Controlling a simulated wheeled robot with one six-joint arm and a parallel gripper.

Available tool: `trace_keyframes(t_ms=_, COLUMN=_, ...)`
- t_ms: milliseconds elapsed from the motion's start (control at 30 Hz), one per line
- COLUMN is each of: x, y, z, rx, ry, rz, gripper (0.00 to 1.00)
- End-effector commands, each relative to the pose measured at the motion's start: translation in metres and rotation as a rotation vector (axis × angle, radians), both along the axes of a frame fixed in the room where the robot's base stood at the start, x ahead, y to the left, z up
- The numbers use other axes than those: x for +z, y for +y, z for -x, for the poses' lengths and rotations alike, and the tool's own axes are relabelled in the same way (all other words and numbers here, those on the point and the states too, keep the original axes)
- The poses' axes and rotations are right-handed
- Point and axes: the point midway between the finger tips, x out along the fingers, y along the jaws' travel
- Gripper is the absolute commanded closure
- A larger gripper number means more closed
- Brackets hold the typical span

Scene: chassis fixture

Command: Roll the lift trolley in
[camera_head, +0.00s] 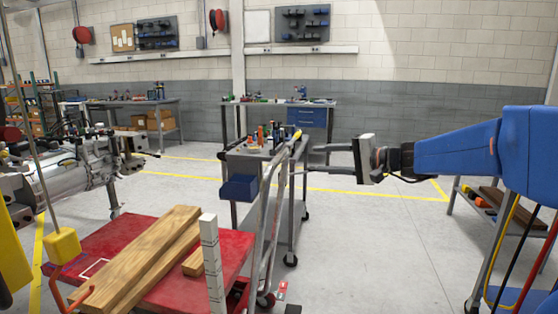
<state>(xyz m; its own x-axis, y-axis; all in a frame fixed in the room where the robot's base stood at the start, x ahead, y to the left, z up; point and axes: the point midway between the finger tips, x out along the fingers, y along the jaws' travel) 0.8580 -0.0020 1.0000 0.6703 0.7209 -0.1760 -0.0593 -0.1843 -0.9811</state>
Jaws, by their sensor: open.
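The lift trolley has a red platform (225,250) at the lower left, with wooden beams (140,262) lying on it. A grey tubular handle (268,215) rises at its right end, above casters near the floor. My gripper (312,160) points left, with its two fingers apart and nothing between them. The fingertips are close to the upper end of the handle in the picture; I cannot tell the gap in depth. The grey metal chassis assembly (62,170) is at the left edge, beyond the platform. The trolley's near side is cut off by the frame.
A tool cart (262,152) with a blue bin (239,188) stands behind the handle. A white marked post (212,265) stands in front of the platform. A yellow block (62,246) hangs at left. Workbenches line the back wall. The floor at centre right is clear.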

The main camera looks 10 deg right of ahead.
Motion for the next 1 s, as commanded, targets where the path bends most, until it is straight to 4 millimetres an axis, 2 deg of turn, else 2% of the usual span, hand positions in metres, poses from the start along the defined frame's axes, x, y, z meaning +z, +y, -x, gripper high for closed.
trace_keyframes(t_ms=267, x=-0.008, y=0.029, z=-0.025, rx=0.004, ry=0.002, rz=0.001, gripper=0.60)
trace_keyframes(t_ms=800, x=-0.024, y=0.096, z=-0.086, rx=0.005, ry=0.003, rz=0.001, gripper=0.60)
trace_keyframes(t_ms=1000, x=-0.029, y=0.113, z=-0.103, rx=0.003, ry=0.002, rz=0.001, gripper=0.60)
